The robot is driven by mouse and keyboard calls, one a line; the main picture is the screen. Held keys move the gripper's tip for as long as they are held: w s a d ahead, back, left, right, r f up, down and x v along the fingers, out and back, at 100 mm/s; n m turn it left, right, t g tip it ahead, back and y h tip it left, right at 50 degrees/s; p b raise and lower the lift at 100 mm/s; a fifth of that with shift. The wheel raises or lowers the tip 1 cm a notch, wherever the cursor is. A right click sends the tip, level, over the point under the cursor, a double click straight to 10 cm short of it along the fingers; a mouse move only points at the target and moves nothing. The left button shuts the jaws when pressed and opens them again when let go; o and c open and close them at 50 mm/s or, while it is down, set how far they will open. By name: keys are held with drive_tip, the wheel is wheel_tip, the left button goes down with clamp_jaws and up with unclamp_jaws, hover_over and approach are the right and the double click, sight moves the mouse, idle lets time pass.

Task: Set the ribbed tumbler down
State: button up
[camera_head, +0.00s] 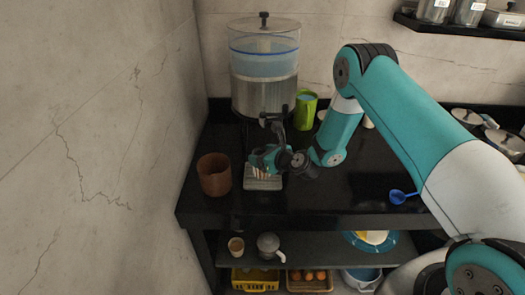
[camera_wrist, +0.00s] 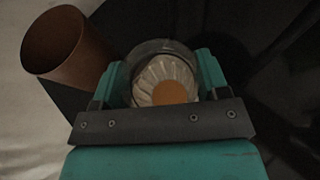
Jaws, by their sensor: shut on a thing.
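My gripper (camera_head: 263,158) is shut on the ribbed tumbler (camera_wrist: 155,72), with one teal finger on each side of it. In the wrist view the tumbler is pale and ribbed, with a round orange-brown area in it. In the head view only a small striped part of the tumbler (camera_head: 261,172) shows below the gripper. It is at the grey slatted tray (camera_head: 264,185) in front of the drink dispenser (camera_head: 262,95). I cannot tell whether it touches the tray.
A brown pot (camera_head: 214,177) stands close to the left of the gripper; it also shows in the wrist view (camera_wrist: 65,45). A green jug (camera_head: 305,112) stands behind right. A blue ladle (camera_head: 400,196) lies to the right. The black counter (camera_head: 340,195) is clear between.

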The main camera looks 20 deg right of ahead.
drive_tip(key=shift+f, duration=0.15)
drive_tip(key=o, duration=1)
drive_tip(key=shift+c, duration=0.2)
